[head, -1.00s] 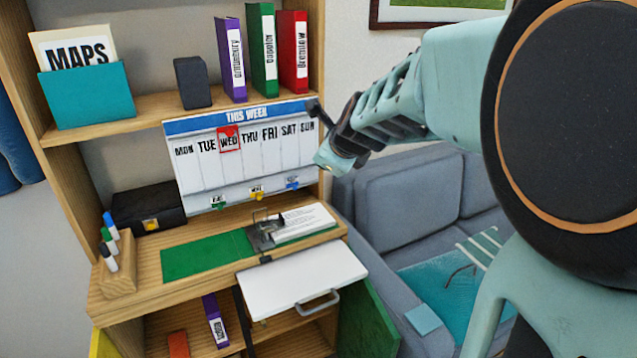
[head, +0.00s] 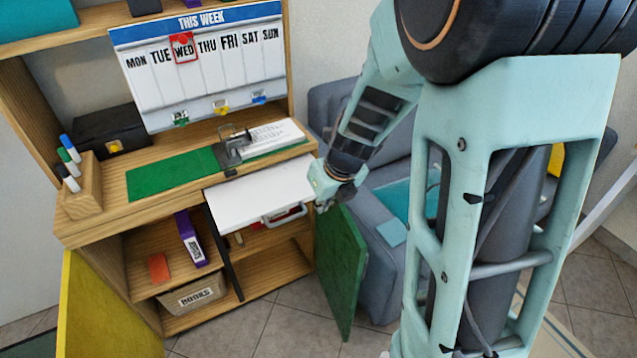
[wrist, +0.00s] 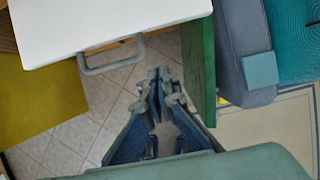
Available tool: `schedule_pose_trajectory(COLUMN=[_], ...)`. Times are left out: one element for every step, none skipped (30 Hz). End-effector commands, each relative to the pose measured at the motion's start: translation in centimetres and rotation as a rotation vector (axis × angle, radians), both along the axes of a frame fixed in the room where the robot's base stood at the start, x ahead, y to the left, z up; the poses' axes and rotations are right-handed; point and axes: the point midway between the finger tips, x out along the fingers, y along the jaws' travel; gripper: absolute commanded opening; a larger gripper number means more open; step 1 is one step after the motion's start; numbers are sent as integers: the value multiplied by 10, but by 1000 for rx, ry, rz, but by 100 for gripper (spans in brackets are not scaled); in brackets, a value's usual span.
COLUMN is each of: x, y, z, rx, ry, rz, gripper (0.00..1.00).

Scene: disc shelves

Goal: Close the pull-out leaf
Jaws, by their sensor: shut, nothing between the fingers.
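The pull-out leaf (head: 255,192) is a white board sticking out from under the wooden desk top. Its grey bar handle (head: 286,216) is on the front edge. In the wrist view the leaf (wrist: 100,22) fills the upper left, with the handle (wrist: 112,60) below its edge. My gripper (head: 322,207) is by the leaf's front right corner. In the wrist view its fingers (wrist: 158,78) are together and empty, below and right of the handle, apart from it.
An open green door (head: 342,270) hangs below and right of the leaf, close to my gripper in the wrist view (wrist: 198,65). An open yellow door (head: 100,305) is at the left. A grey sofa (head: 385,200) stands at the right. Floor tiles show in front of the leaf.

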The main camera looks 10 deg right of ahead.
Motion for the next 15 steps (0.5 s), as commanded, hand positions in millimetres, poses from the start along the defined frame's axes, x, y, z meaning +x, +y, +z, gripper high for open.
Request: schedule_pose_trajectory(x=[3, 6, 9, 11, 13, 20, 25, 29, 35, 38, 41, 44, 46, 47, 49], y=[1, 1, 3, 3, 4, 6, 8, 10, 11, 12, 13, 14, 15, 15, 16], z=[-18, -24, -31, -37, -42, -40, -37, -36, -36, -37, -36, -36, -36, -36, -36], rx=[1, 0, -1, -1, 1, 0, 0, -1, -2, -2, -2, -1, -2, -2, -2], ry=[3, 3, 2, 2, 2, -1, -2, -2, -3, -2, -3, -2, -2, -2, -2], rz=[-1, -1, 1, 0, -1, 3, 3, 4, 3, 3, 3, 1, 2, 2, 2], gripper=[0, 0, 0, 0, 0, 0, 0, 0, 0, 0, 0, 0, 0, 0, 0])
